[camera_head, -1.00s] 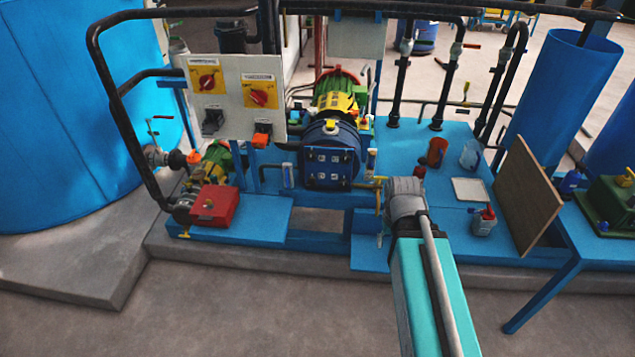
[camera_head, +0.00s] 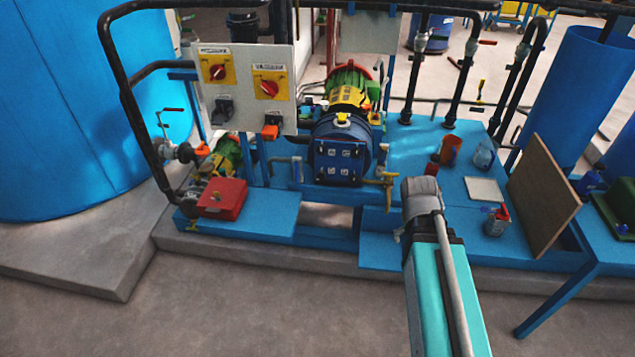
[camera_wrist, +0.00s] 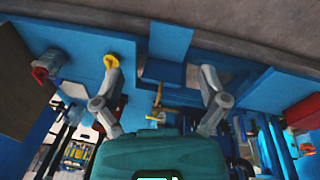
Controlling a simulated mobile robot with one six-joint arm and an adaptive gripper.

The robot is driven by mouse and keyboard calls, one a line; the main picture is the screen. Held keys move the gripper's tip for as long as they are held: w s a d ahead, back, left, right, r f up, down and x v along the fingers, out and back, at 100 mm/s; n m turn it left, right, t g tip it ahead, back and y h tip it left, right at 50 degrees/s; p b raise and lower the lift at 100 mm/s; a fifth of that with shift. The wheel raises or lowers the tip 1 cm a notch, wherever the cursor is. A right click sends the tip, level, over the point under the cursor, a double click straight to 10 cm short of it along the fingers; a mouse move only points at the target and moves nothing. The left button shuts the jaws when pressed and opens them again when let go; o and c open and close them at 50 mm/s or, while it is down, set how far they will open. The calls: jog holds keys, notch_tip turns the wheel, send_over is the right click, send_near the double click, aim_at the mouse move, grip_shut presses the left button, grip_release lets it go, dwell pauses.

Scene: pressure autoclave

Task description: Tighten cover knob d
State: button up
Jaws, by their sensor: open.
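The blue square cover (camera_head: 321,161) sits on the front of the dark blue pump housing in the head view. It carries several small pale knobs (camera_head: 347,154); I cannot tell which one is knob d. My gripper (camera_wrist: 160,78) shows in the wrist view with its two grey fingers spread wide and nothing between them. In the head view my arm reaches in from the bottom right, ending right of the cover and apart from it; the fingers are hidden there. The knobs cannot be made out in the wrist view.
A brass valve (camera_head: 388,182) stands between the cover and my arm's end. A red box (camera_head: 222,199) and a switch panel (camera_head: 243,88) are at left. A red-topped bottle (camera_head: 496,220) and a leaning brown board (camera_head: 541,195) are at right. The floor in front is clear.

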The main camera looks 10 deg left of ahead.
jog(key=w+a+f+n+t+h+b, duration=0.2)
jog(key=w+f+n+t+h+b, duration=0.2)
jog(key=w+f+n+b, duration=0.5)
jog(key=n+t+y+b, duration=0.5)
jog(key=n+t+b, duration=0.8)
jog(key=n+b, duration=1.15)
send_near(321, 178)
jog(key=s, duration=0.3)
jog(key=shift+a, duration=0.25)
jog(key=w, duration=1.3)
jog(key=shift+w+d, duration=0.3)
jog(key=shift+w, duration=0.05)
